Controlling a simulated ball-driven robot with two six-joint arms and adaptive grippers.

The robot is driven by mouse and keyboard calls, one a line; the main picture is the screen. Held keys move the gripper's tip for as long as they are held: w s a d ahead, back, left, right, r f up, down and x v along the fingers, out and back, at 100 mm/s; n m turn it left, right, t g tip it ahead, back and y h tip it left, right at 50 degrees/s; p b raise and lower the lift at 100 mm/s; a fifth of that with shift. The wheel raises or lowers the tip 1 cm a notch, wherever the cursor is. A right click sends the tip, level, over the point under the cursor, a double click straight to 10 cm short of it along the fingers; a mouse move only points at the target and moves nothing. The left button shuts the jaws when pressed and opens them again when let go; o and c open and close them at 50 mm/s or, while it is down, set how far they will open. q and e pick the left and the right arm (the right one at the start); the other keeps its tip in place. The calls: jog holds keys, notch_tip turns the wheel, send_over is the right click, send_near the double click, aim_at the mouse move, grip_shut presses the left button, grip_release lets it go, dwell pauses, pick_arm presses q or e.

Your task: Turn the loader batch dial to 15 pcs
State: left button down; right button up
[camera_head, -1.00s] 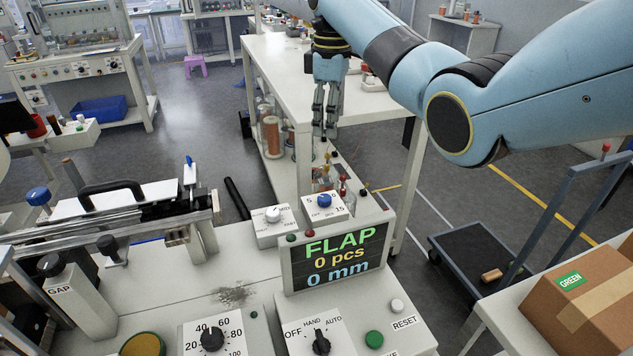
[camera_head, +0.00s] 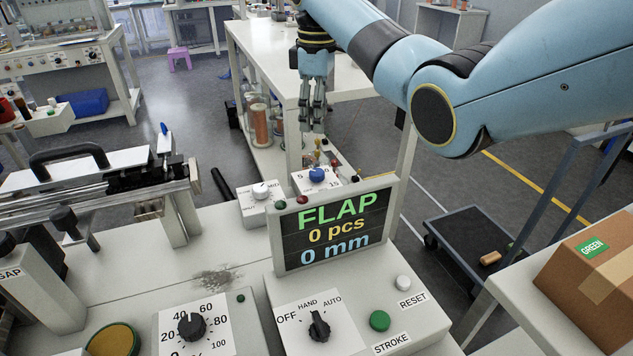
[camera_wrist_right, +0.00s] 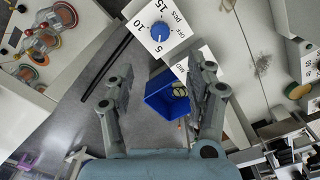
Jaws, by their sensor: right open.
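The loader batch dial is a blue knob (camera_head: 317,174) on a white plate marked 5, 15 and other values, behind the display. In the right wrist view the blue knob (camera_wrist_right: 161,31) has 5, 10, 15 and OFF pcs around it; I cannot tell where it points. The display (camera_head: 333,226) reads FLAP, 0 pcs, 0 mm. My right gripper (camera_head: 312,130) hangs fingers down above and apart from the dial. In the right wrist view the gripper (camera_wrist_right: 160,78) is open and empty, with the knob beyond its fingertips. My left gripper is out of view.
A white knob box (camera_head: 263,200) stands just left of the dial. A mode switch (camera_head: 318,326), a green button (camera_head: 380,320) and a scale knob (camera_head: 191,325) sit in front. A white table (camera_head: 270,60) with copper spools stands behind. A blue bin (camera_wrist_right: 165,95) shows below the gripper.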

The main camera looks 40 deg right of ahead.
aim_at(317, 171)
pick_arm(q)
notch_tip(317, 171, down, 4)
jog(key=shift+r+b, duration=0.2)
jog(key=shift+b, duration=1.05)
pick_arm(e)
notch_tip(317, 171, down, 13)
jog(key=shift+f, duration=0.2)
jog(key=shift+c, duration=0.4)
grip_shut()
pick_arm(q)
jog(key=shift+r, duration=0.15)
pick_arm(e)
jog(key=shift+r, duration=0.1)
